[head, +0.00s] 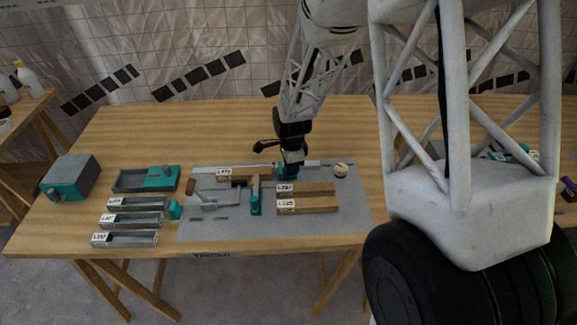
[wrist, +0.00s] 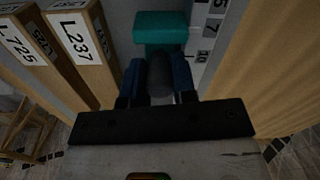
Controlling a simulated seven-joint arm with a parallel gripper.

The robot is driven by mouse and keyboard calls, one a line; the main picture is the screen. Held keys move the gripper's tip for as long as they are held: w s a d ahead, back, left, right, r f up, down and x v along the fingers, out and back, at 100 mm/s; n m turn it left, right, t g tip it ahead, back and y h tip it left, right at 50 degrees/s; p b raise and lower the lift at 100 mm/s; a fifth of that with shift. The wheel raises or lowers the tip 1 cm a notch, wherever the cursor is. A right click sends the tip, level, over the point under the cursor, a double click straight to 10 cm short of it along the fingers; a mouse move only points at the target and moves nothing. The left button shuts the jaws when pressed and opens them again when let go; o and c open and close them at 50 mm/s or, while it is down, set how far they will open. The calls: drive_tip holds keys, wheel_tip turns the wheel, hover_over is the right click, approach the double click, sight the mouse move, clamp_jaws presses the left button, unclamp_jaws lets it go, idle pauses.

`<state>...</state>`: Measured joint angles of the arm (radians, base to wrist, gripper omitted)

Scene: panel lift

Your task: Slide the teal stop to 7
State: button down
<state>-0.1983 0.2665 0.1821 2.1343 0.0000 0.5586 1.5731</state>
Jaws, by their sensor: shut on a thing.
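The teal stop (wrist: 160,28) is at the top middle of the wrist view, with a dark grey knob (wrist: 160,78) on the near side. My gripper (wrist: 159,68) has its two blue fingers closed on both sides of this knob. A number scale (wrist: 208,38) runs to the right of the stop, with 5, 7 and 10 readable. The stop lies roughly level with the 7 mark; its exact reading cannot be told. In the head view my gripper (head: 291,171) is at the rail (head: 313,163) along the back of the grey panel, largely covering the stop.
Wooden blocks labelled L237 (wrist: 72,45) and L725 (wrist: 27,45) stand left of the stop. A teal clamp (head: 255,196) and a crank handle (head: 211,205) are on the panel (head: 345,215). A cream round knob (head: 341,170) is right of my gripper. Grey trays (head: 125,239) lie left.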

drive_tip(key=c, duration=0.9)
unclamp_jaws()
drive_tip(key=shift+r, duration=3.85)
drive_tip(key=shift+r, duration=0.1)
